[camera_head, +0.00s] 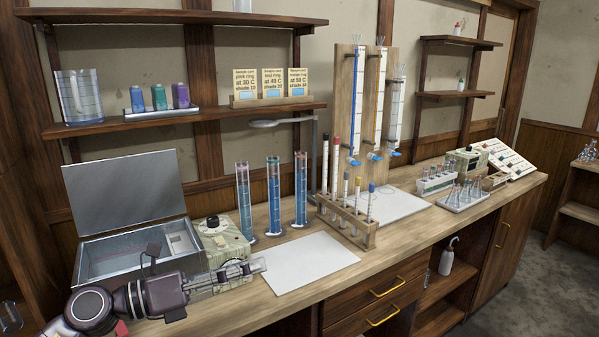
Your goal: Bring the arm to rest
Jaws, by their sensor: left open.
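My left arm comes in from the lower left, low over the near left part of the wooden bench (330,285). My left gripper (258,266) points right, open and with nothing seen between its fingers. Its fingertips are close to the left edge of a white mat (310,262); I cannot tell whether they touch the bench. The gripper is in front of a pale box with a black knob (225,240). My right gripper is not in view.
An open metal box (125,260) stands behind my left arm. Several tall blue-filled cylinders (273,195) and a wooden rack of markers (350,222) stand beyond the white mat. Burettes (376,105) hang on a board behind. The white mat is bare.

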